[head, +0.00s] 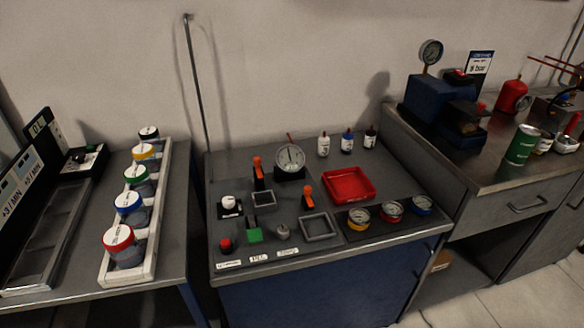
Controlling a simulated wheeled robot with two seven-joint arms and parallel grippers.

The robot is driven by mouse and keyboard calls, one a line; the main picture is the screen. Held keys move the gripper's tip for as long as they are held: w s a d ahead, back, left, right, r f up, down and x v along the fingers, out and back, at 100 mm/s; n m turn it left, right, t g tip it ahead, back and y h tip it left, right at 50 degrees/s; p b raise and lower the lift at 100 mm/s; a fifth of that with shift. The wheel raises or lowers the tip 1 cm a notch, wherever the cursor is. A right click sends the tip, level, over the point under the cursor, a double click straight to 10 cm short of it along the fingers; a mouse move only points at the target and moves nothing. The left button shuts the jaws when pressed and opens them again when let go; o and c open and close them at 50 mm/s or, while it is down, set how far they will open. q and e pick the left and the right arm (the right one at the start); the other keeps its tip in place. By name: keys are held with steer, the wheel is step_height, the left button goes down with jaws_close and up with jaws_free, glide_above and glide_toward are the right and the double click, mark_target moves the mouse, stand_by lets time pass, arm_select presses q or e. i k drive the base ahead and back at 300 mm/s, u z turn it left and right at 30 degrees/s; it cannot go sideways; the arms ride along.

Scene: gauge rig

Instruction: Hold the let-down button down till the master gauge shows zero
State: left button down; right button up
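A round white-faced gauge (290,158) stands upright at the back of the middle bench; its dark needle seems to point roughly upward, but the scale is too small to read. A red round button (226,245) sits at the bench's front left, behind a white label (228,264) whose words I cannot read clearly. A white knob or button (229,202) stands on a dark base behind it. I cannot tell for sure which is the let-down button. Nothing touches either one. Neither of my grippers is in view.
Lidded jars (123,246) stand left. A blue device (440,110) with a gauge stands right.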

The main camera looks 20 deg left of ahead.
mark_target(225, 243)
steer(key=k, duration=0.5)
steer(key=z, duration=1.5)
steer(key=i, duration=0.95)
steer(key=u, duration=2.1)
